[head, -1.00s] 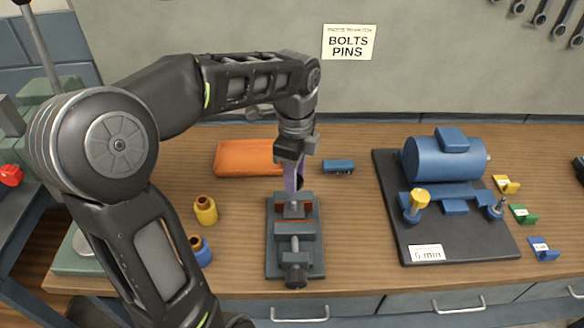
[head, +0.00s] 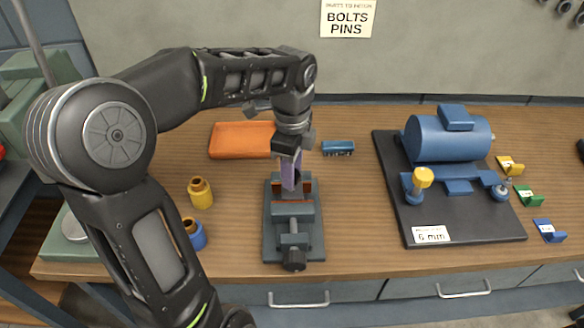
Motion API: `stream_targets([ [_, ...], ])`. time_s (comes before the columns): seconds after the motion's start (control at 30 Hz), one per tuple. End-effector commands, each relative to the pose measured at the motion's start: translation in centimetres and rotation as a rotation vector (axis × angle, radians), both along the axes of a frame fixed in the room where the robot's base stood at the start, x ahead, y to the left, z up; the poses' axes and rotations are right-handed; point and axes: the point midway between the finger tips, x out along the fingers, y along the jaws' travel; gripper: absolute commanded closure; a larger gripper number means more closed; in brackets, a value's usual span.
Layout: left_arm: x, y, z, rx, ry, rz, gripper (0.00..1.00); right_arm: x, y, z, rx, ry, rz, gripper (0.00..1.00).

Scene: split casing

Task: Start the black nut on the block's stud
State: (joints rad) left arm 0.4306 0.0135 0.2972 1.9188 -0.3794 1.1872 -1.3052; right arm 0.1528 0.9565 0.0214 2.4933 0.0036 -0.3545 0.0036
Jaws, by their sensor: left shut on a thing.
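My left gripper (head: 291,187) comes in from the left, points down and is over the jaws of the grey vise (head: 294,222). Its purple-tinted fingers are shut on a small dark thing, which I take to be the black nut; the fingers mostly cover it. The block sits between the vise jaws, but the gripper hides it and its stud. I cannot tell whether the nut touches the stud. My right gripper is not in view.
An orange tray (head: 240,140) and a small blue part (head: 338,147) lie behind the vise. Yellow (head: 201,193) and blue (head: 195,236) containers stand left of it. A black board (head: 388,165) with a blue motor (head: 447,139) is at right. Bench between vise and board is clear.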

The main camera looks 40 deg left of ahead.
Motion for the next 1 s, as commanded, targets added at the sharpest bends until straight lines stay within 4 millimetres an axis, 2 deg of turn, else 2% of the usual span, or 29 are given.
stream_targets([
  [1.0,0.0,-0.01,-0.56,0.0,0.0,0.0,1.0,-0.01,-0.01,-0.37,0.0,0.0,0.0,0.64],
])
